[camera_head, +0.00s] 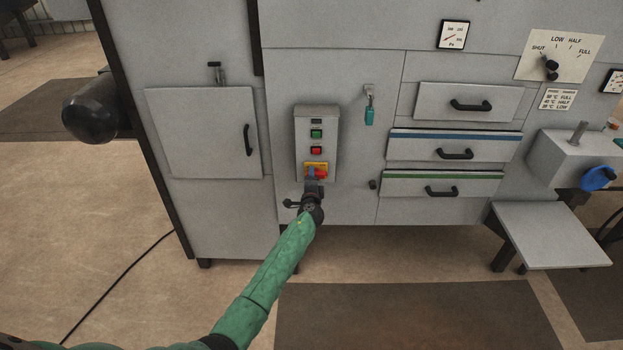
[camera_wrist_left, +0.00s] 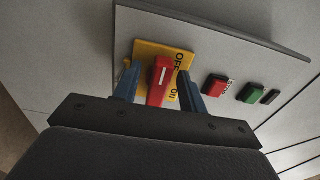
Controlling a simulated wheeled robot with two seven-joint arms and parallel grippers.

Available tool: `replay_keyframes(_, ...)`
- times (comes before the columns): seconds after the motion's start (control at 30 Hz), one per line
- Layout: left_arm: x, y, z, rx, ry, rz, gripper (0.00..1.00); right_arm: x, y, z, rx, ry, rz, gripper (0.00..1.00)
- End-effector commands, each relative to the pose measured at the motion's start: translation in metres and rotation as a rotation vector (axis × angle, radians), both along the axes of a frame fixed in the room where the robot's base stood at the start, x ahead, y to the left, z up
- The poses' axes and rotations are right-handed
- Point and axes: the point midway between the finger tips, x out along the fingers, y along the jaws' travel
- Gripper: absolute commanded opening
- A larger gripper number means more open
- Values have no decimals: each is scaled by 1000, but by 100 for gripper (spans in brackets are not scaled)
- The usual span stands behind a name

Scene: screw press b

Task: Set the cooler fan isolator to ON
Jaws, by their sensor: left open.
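The cooler fan isolator is a red handle (camera_head: 320,173) on a yellow plate (camera_head: 309,166), low on the grey control box (camera_head: 316,115). In the left wrist view the red handle (camera_wrist_left: 158,88) has a white line along it. The yellow plate (camera_wrist_left: 148,50) reads OFF at its upper right and ON lower down; I cannot tell which label the handle points at. My left gripper (camera_head: 315,182) is at the isolator. Its blue fingers (camera_wrist_left: 157,88) are open, one on each side of the handle, with gaps visible. My right gripper is not in view.
Green (camera_head: 316,134) and red (camera_head: 316,150) push buttons sit above the isolator on the same box. A key with a teal tag (camera_head: 369,110) hangs to the right. Drawers (camera_head: 455,148) with black handles are further right, a cabinet door (camera_head: 200,135) left.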

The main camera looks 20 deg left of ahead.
Motion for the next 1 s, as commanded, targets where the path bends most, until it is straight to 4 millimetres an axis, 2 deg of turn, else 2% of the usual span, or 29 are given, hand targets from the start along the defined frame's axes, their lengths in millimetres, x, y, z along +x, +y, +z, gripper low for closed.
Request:
replay_keyframes(0.1,0,0,0,0,0,0,42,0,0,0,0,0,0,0)
replay_keyframes(0.3,0,0,0,0,0,0,5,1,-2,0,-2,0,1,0)
replay_keyframes(0.67,0,0,1,52,15,-1,5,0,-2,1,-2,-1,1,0)
replay_keyframes(1.0,0,-1,6,284,81,-1,5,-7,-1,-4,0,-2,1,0)
